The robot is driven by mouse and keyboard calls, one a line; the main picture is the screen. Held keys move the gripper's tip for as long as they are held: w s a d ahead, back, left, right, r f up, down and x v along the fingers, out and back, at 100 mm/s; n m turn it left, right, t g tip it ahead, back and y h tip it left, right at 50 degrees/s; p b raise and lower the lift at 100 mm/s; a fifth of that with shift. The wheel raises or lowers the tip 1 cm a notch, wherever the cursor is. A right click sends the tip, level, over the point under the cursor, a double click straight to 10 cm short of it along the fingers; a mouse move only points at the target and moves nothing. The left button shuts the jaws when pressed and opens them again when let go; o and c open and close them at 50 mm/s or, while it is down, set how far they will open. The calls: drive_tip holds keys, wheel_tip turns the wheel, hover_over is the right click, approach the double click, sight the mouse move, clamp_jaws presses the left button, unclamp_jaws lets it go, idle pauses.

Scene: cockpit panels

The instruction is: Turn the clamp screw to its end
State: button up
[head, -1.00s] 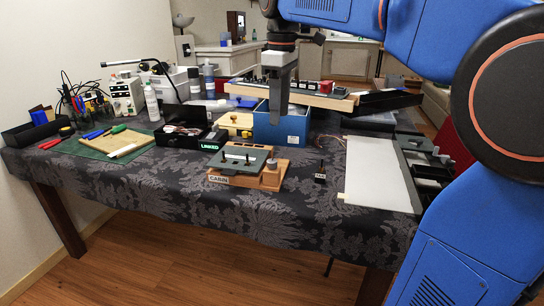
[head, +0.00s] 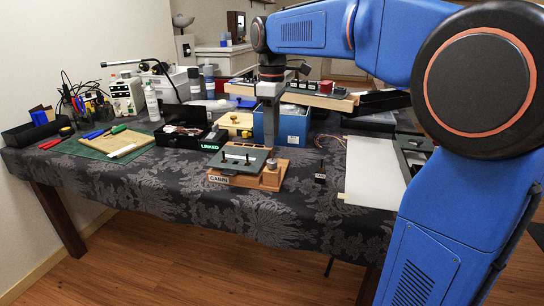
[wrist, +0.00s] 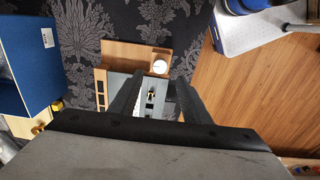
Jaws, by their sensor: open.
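A wooden fixture (head: 232,181) marked CABIN sits near the table's front edge and carries a dark grey plate (head: 230,160) with small switches. At its right end a round grey knob, apparently the clamp screw (head: 272,163), stands on a wooden block. In the wrist view the knob's pale round top (wrist: 160,67) shows beyond the fingers, on the wood. My gripper (head: 269,143) points down above and behind the knob, apart from it. In the wrist view my gripper (wrist: 157,90) is open, with the plate's switches visible between the fingers. Nothing is held.
A blue box (head: 293,125) stands close behind the gripper, with a long switch panel (head: 320,99) above it. A black LINKED box (head: 188,135) is behind left. A small black part (head: 320,178) and a white sheet (head: 372,175) lie right. Cloth in front is clear.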

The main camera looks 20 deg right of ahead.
sight(272, 161)
wheel_tip(272, 161, down, 8)
drive_tip(key=shift+r, duration=0.15)
drive_tip(key=shift+c, duration=0.6)
drive_tip(key=c, duration=0.9)
